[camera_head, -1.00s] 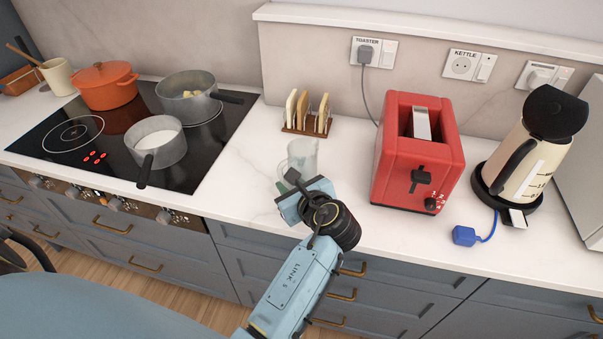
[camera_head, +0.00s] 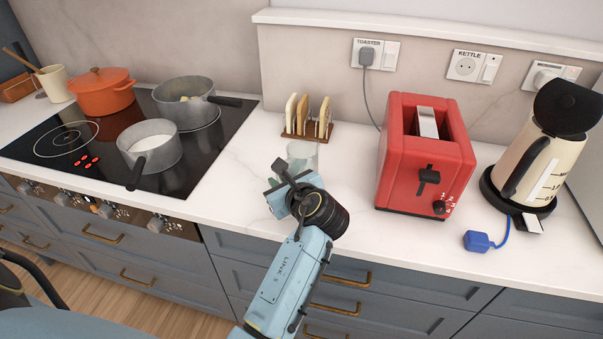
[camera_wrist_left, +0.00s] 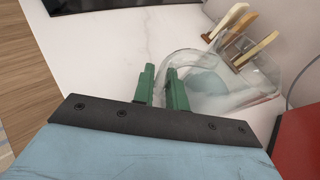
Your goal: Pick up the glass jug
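The clear glass jug (camera_head: 303,151) stands upright on the white worktop, between the hob and the red toaster, just in front of the toast rack. My left gripper (camera_head: 281,174) is low in front of it and hides its lower part in the head view. In the left wrist view the jug (camera_wrist_left: 222,85) lies ahead and to the right. The green fingers of my left gripper (camera_wrist_left: 160,82) stand apart, with a narrow gap. The jug's handle side reaches the right finger and seems to enter the gap; contact cannot be told. My right gripper is not in view.
The toast rack (camera_head: 305,134) stands close behind the jug. The red toaster (camera_head: 421,160) is to the right, then the kettle (camera_head: 538,165) and a blue plug (camera_head: 478,241). A saucepan (camera_head: 150,149) is on the hob (camera_head: 65,138) at left. Worktop left of the jug is clear.

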